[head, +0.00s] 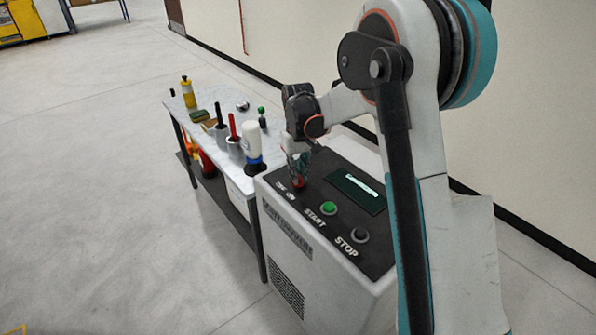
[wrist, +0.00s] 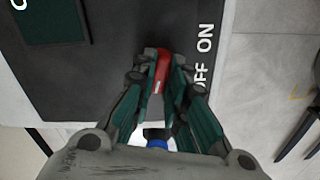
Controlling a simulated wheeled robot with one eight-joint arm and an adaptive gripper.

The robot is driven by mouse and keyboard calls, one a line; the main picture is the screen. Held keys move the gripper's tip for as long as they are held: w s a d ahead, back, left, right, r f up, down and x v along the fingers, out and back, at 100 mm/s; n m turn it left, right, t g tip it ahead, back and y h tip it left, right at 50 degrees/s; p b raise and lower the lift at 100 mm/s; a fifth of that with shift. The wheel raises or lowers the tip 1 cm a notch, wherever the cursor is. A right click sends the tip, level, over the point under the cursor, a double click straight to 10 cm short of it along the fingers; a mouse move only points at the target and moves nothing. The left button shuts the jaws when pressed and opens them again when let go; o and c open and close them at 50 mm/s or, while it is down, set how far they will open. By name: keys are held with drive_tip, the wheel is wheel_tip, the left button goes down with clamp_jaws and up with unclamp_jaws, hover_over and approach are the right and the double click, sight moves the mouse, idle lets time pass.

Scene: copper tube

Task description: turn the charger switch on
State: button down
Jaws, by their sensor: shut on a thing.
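The charger is a white cabinet (head: 330,262) with a black top panel that slopes toward the front. Its red switch (wrist: 161,72) sits by the OFF and ON labels in the wrist view, and a little red also shows in the head view (head: 298,183). My gripper (wrist: 159,78) has its two fingers closed on either side of the red switch. In the head view my gripper (head: 298,170) reaches down to the panel's left part. The fingers hide much of the switch, and I cannot tell whether it stands at OFF or ON.
The panel also holds a green START button (head: 328,208), a dark STOP button (head: 359,235) and a screen (head: 357,193). A table (head: 178,113) with bottles and tools stands left of the cabinet. A wall runs behind. The floor at left is clear.

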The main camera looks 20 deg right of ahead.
drive_tip(key=m, duration=0.4)
drive_tip(key=shift+m+p, duration=0.3)
drive_tip(key=shift+p, duration=0.05)
drive_tip(key=m, duration=0.4)
drive_tip(key=shift+p, duration=0.3)
drive_tip(key=c, duration=1.6)
unclamp_jaws()
drive_tip(key=shift+r, duration=0.15)
wheel_tip(320, 180, up, 12)
